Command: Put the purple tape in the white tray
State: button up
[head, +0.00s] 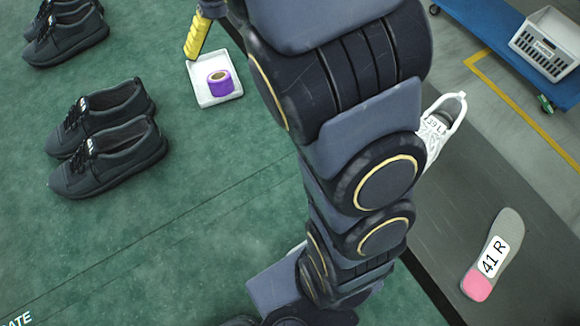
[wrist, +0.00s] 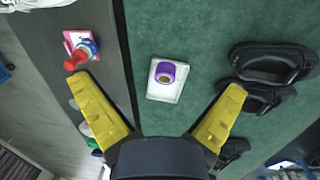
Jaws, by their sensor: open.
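The purple tape (head: 221,84) is a short roll with a yellowish core. It rests inside the white tray (head: 202,102), which lies on the green surface. In the wrist view the tape (wrist: 171,68) is in the upper part of the tray (wrist: 163,97), nearer one end, and nothing grips it. My gripper (wrist: 161,84) is open and empty, its two yellow fingers spread wide. The tray shows ahead, in the gap between the fingers. In the head view one yellow finger (head: 197,38) shows just behind the tray, apart from the tape; my arm hides the rest.
Black shoes (head: 110,155) stand left on the green surface. On the dark strip at right are a white shoe (head: 437,125) and an insole marked 41 R (head: 493,255). Green surface around the tray is clear.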

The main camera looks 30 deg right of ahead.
jog(key=s+a+r, duration=0.1)
jog(key=s+a, duration=0.1)
jog(key=s, duration=1)
jog(key=s+a+n, duration=0.1)
jog(key=s+a, duration=0.1)
jog(key=s, duration=1.1)
jog(key=shift+s+a+r+g+y, duration=0.2)
jog(key=shift+a+r+g+y, duration=0.1)
jog(key=shift+a+r+g, duration=0.1)
jog(key=m+t, duration=0.2)
jog(key=m, duration=1.6)
send_over(221, 83)
jog(key=w, duration=0.2)
notch_tip(221, 83, down, 9)
notch_tip(221, 83, down, 10)
jog(key=shift+w+d+f, duration=0.15)
jog(key=shift+w+d, duration=0.1)
